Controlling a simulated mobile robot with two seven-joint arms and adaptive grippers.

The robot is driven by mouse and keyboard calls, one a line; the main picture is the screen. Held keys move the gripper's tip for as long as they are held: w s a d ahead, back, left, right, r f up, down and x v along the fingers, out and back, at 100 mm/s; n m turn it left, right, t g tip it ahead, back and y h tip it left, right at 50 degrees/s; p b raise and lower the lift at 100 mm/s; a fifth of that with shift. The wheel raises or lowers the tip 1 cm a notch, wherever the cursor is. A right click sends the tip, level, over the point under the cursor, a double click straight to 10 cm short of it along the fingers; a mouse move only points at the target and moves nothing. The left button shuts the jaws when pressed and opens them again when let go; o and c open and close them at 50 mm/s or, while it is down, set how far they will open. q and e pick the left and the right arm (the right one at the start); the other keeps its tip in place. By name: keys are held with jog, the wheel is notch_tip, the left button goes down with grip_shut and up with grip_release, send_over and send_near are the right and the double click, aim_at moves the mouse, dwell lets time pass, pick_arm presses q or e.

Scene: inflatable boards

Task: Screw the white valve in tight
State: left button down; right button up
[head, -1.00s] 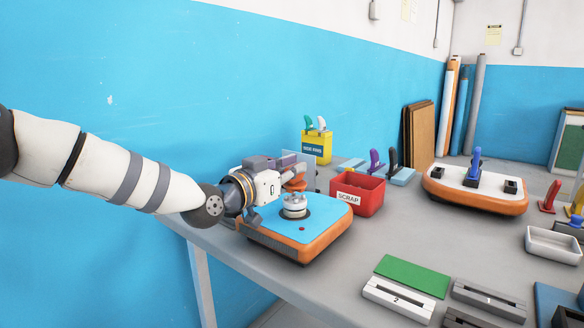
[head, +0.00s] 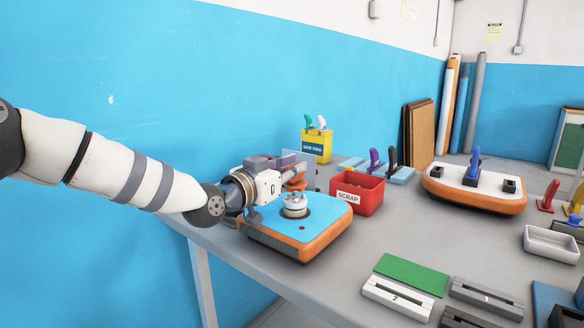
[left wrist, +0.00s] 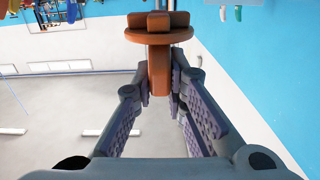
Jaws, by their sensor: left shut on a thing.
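The white valve (head: 295,206) stands in a dark ring in the blue top of an orange-edged inflatable board (head: 325,218) at the table's left end. My left gripper (head: 288,178) is over the board, just above and behind the valve. In the left wrist view the left gripper (left wrist: 160,78) is shut on the stem of an orange-brown tool (left wrist: 160,36) with a round flange and lugs at its end. The tool (head: 297,183) also shows in the head view, partly hidden by the gripper. It looks apart from the valve. The valve is not visible in the left wrist view.
A red scrap box (head: 357,194) stands close to the right of the board. A yellow bin (head: 316,147) is behind. A white-topped board (head: 474,187) lies further right. A green sheet (head: 412,275) and grey slotted blocks (head: 398,298) lie at the front. The table's middle is clear.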

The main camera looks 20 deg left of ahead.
pick_arm(q)
jog(key=shift+f, duration=0.15)
dwell(0.8)
jog(key=shift+f, duration=0.35)
jog(key=shift+f, duration=0.6)
jog(key=c, duration=1.5)
grip_release()
jog(key=shift+c, duration=0.2)
jog(key=shift+s, duration=0.1)
jog(key=v, duration=1.2)
